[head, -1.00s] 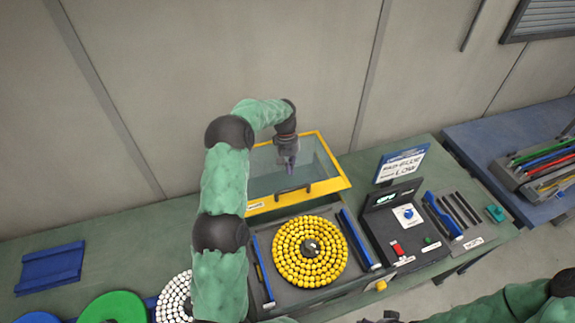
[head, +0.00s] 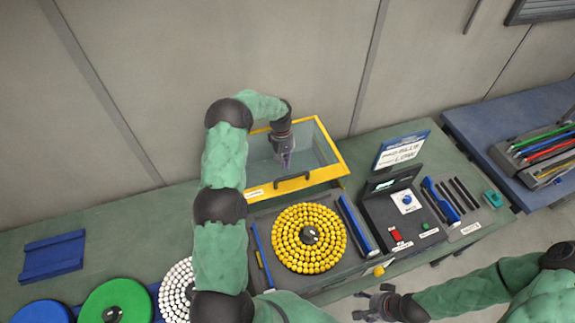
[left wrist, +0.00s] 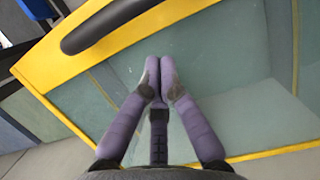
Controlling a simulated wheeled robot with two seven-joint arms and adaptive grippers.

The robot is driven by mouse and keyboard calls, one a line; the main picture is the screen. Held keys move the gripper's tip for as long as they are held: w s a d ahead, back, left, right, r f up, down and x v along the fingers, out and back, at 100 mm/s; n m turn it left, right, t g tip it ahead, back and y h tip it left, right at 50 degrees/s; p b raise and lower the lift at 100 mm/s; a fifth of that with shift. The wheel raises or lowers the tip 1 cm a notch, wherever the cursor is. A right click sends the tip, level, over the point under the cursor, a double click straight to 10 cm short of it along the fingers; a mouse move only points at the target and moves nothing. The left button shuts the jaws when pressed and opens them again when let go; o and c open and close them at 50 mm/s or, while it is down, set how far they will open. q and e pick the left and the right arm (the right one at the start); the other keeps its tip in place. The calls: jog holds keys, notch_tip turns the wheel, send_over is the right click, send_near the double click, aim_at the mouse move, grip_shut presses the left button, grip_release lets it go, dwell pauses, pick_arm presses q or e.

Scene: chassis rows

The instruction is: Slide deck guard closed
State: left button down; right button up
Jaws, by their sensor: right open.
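The deck guard is a clear panel in a yellow frame (head: 335,172) with a dark handle (head: 292,182) on its front bar. It lies behind the deck (head: 285,277), whose yellow-dotted disc (head: 310,237) is uncovered. My left gripper (head: 285,163) is over the clear panel, just behind the handle. In the left wrist view its purple fingers (left wrist: 160,75) are together with nothing between them, and the handle (left wrist: 115,22) lies apart beyond them. My right gripper (head: 374,305) is open and empty at the lower edge, in front of the bench.
A control box (head: 402,212) with a sign (head: 402,150) stands right of the deck. A blue tool (head: 441,202) lies beyond it. A wall closes off the back.

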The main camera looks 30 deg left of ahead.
pick_arm(q)
jog(key=shift+s+d+r+p, duration=0.2)
jog(key=shift+s+d, duration=0.25)
jog(key=shift+d, duration=0.05)
jog(key=shift+s+d+r+p, duration=0.2)
jog(key=shift+s+d, duration=0.2)
jog(key=shift+d, duration=0.1)
jog(key=shift+f, duration=0.1)
jog(key=shift+d, duration=0.1)
jog(key=s+d+b, duration=0.3)
jog(key=s+d, duration=0.8)
jog(key=d, duration=0.2)
jog(key=s+d+b, duration=0.3)
jog(key=s+d, duration=0.7)
jog(key=d, duration=0.4)
jog(key=shift+s, duration=0.35)
